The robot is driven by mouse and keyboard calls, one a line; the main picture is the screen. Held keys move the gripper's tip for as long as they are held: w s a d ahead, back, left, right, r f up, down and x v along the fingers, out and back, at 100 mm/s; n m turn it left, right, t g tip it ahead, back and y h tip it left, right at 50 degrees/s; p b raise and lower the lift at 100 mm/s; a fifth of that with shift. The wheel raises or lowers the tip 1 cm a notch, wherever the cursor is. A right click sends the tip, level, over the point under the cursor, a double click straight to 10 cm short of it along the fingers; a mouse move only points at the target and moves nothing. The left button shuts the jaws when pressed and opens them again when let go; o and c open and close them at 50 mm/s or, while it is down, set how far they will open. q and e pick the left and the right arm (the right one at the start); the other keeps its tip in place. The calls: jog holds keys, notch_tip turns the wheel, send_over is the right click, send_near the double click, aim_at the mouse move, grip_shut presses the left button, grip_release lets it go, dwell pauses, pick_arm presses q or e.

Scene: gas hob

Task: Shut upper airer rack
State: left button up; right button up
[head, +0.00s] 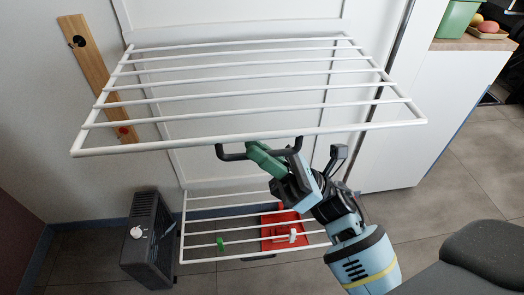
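The upper airer rack (262,135), a white wire frame with several bars, stands out level from the white panel. A dark handle (233,156) hangs below the middle of its front edge. My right gripper (260,155) comes up from the lower right, and its green tip overlaps the middle of the handle in the picture. I cannot tell whether its fingers are closed around the handle. The handle's middle is hidden behind the tip. My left gripper is not in view.
A lower white rack (183,228) also stands out, above a red item (280,240) and small green piece (220,243). A dark heater-like box (148,240) stands left. A wooden strip (92,70) hangs on the wall. A white cabinet (440,110) stands right; floor beyond is clear.

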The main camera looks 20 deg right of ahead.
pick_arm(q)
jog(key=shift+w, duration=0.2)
pick_arm(e)
grip_shut()
